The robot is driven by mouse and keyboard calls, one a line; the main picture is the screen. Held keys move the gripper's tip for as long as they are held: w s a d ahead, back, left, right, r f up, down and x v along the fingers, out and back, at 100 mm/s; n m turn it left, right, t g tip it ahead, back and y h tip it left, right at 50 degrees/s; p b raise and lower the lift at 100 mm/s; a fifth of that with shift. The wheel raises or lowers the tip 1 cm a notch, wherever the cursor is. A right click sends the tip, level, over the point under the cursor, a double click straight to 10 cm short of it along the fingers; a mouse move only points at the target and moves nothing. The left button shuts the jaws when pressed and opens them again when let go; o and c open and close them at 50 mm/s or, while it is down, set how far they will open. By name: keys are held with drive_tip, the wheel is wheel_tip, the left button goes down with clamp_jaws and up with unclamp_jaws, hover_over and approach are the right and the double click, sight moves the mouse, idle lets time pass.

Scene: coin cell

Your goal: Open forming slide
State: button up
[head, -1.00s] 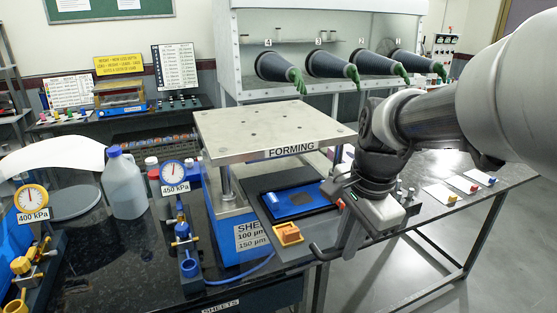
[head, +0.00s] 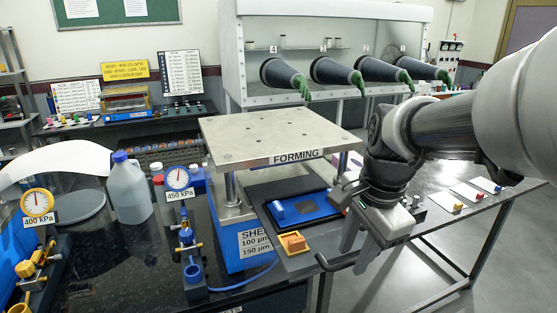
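The forming press (head: 270,135) has a grey top plate on posts, with a FORMING label on its front edge. Below the plate the forming slide (head: 262,187) is a dark tray with a blue insert (head: 302,208), partly out at the front right. Its black bar handle (head: 330,264) sticks out at the near right edge. My gripper (head: 354,258) points down at the handle's right end. Its two grey fingers are apart with a gap between them. I cannot tell whether they touch the handle or stand around it.
Gauges, valves and a grey jug (head: 128,190) stand on the black bench at left. Small coloured parts on white cards (head: 468,192) lie on the bench at right. A glove box (head: 330,60) stands behind.

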drive_tip(key=s+d+r+p, duration=0.1)
drive_tip(key=s+r, duration=0.2)
drive_tip(key=r, duration=1.3)
drive_tip(key=shift+r, duration=0.4)
drive_tip(key=s+a+f+n+t, duration=0.1)
drive_tip(key=s+f+n, duration=0.2)
drive_tip(key=f+n, duration=0.2)
drive_tip(key=s+a+f+n+t+p, duration=0.1)
drive_tip(key=s+a+f+n+t, duration=0.1)
drive_tip(key=f+n, duration=0.3)
drive_tip(key=s+n, duration=0.1)
drive_tip(key=n, duration=0.3)
drive_tip(key=shift+a+f+t+h, duration=0.25)
drive_tip(key=shift+f+t+h, duration=0.05)
drive_tip(key=shift+h, duration=0.1)
